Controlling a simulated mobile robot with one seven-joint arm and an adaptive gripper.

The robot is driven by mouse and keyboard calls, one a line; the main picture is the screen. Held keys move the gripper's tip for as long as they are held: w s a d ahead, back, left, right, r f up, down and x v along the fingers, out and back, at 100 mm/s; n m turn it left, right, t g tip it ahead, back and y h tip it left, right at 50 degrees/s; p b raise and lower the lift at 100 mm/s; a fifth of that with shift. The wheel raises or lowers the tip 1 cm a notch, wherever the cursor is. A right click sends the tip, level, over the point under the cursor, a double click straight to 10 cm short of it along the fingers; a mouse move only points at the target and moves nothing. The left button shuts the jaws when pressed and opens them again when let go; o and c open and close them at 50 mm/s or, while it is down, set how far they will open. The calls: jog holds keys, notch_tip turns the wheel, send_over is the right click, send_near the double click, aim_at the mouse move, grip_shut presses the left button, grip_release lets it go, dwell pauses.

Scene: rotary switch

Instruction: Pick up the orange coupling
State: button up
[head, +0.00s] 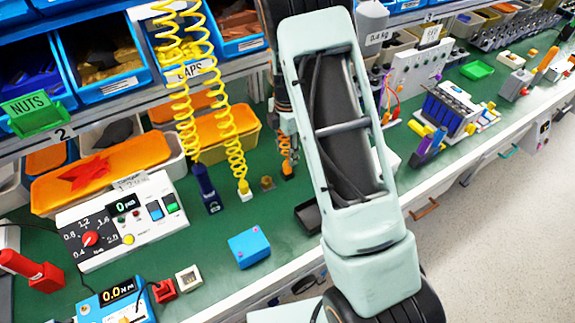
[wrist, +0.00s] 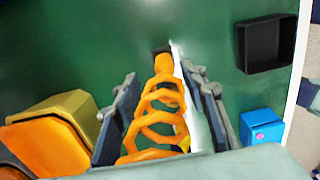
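The orange coupling (head: 287,168) appears as a solid orange end below an orange coil, just left of my arm in the head view. In the wrist view the orange coupling (wrist: 164,68), with a dark tip, is at the far end of the orange coil (wrist: 155,125), which runs between my fingers. My gripper (wrist: 164,95) is open, with one dark finger on each side of the coil and gaps showing. In the head view my gripper (head: 287,128) is partly hidden by my arm.
A black tray (head: 306,217) and a blue block (head: 249,247) lie on the green bench (head: 225,222). Yellow coils (head: 232,150) hang to the left. A yellow bin with an orange lid (wrist: 48,145) is left of my gripper in the wrist view.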

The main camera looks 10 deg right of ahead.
aim_at(287, 160)
jog(key=shift+s+f+p, duration=0.15)
jog(key=shift+f+p, duration=0.2)
jog(key=shift+f, duration=1.1)
jog(key=shift+s+f+p, duration=0.15)
jog(key=shift+f+p, duration=0.2)
jog(key=shift+f, duration=1.05)
grip_shut()
jog(key=shift+r, duration=0.15)
notch_tip(287, 160, up, 10)
jog(key=shift+f+b, duration=0.1)
jog(key=shift+b, duration=0.65)
